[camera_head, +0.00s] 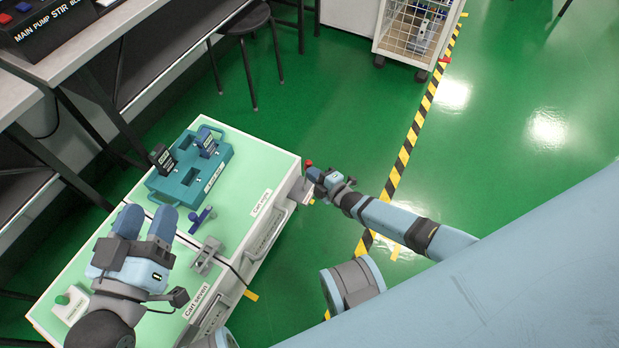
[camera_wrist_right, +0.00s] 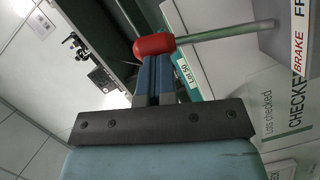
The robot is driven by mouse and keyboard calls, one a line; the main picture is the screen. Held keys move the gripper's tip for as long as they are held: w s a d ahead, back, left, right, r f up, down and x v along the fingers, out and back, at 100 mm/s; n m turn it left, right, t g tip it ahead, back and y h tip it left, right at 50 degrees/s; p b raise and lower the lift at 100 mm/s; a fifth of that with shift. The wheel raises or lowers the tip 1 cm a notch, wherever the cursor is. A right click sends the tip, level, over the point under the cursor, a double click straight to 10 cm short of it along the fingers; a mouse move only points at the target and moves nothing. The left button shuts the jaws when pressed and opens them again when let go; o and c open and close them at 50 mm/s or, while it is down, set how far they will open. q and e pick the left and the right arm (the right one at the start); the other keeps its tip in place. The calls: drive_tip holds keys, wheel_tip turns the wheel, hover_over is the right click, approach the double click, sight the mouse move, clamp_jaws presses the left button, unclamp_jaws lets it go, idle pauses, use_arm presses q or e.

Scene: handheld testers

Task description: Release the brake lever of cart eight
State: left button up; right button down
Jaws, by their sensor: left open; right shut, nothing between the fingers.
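The brake lever's red knob (camera_head: 308,163) sticks out from the right side of cart eight (camera_head: 284,160), the farther of two joined pale green cart tops. In the right wrist view the red knob (camera_wrist_right: 153,44) caps a grey rod (camera_wrist_right: 226,31) running right to a panel marked BRAKE (camera_wrist_right: 298,48). My right gripper (camera_head: 316,174) is shut and empty at the knob. Its fingertips (camera_wrist_right: 153,60) show right against the knob; whether they touch cannot be told. My left gripper (camera_head: 146,221) is open and empty above the carts' left side.
Cart seven (camera_head: 75,268) stands nearer, with a green button box (camera_head: 71,304). A teal tray (camera_head: 180,184) with dark testers and a grey bracket (camera_head: 206,256) lie on top. A bench (camera_head: 88,42) and stool (camera_head: 244,18) stand behind.

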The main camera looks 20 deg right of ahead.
use_arm(q)
drive_tip(key=shift+f, duration=0.15)
use_arm(e)
drive_tip(key=shift+w+d+f, duration=0.15)
drive_tip(key=shift+w+d, duration=0.4)
drive_tip(key=shift+d, duration=0.05)
drive_tip(key=shift+d, duration=0.1)
